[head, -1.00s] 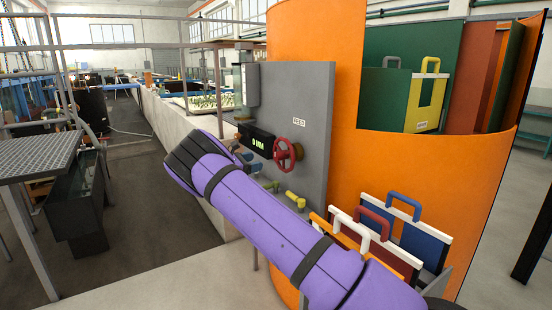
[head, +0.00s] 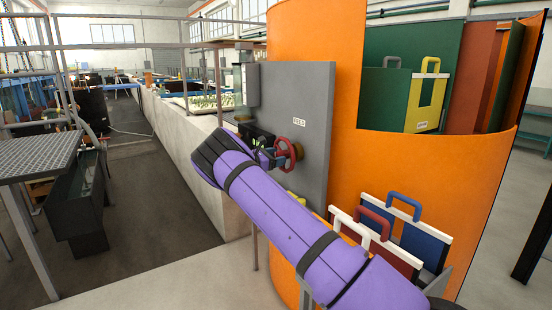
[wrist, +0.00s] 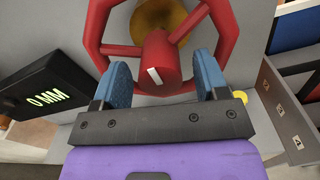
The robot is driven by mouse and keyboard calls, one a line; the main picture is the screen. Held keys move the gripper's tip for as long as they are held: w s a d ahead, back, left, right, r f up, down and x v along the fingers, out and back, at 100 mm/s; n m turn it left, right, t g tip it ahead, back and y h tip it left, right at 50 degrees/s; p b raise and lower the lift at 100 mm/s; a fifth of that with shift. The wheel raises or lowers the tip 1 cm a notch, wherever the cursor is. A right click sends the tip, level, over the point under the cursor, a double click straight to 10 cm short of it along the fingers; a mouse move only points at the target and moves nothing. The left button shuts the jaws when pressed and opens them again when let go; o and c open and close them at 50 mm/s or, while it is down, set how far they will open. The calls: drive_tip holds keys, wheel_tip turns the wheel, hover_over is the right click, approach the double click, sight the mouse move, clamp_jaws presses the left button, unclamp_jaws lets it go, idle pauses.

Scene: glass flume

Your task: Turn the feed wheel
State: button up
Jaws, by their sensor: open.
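The red feed wheel (head: 288,154) stands out from the grey panel (head: 315,175), below a label reading FEED. In the wrist view the wheel's red rim and spokes (wrist: 223,32) fill the top, with a yellow-brown part behind them. Its red hub (wrist: 158,62) has a white mark. My gripper (wrist: 163,78) is open, its two blue fingers on either side of the hub with gaps showing. It also shows in the head view (head: 268,155), at the wheel's left side. A black display (wrist: 50,97) reads 0 MM.
An orange curved wall (head: 400,160) stands right of the panel. Red and blue handled plates (head: 425,245) stand in front of it. Open floor lies left of the flume.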

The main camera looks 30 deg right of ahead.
clamp_jaws()
drive_tip(key=shift+n, duration=0.3)
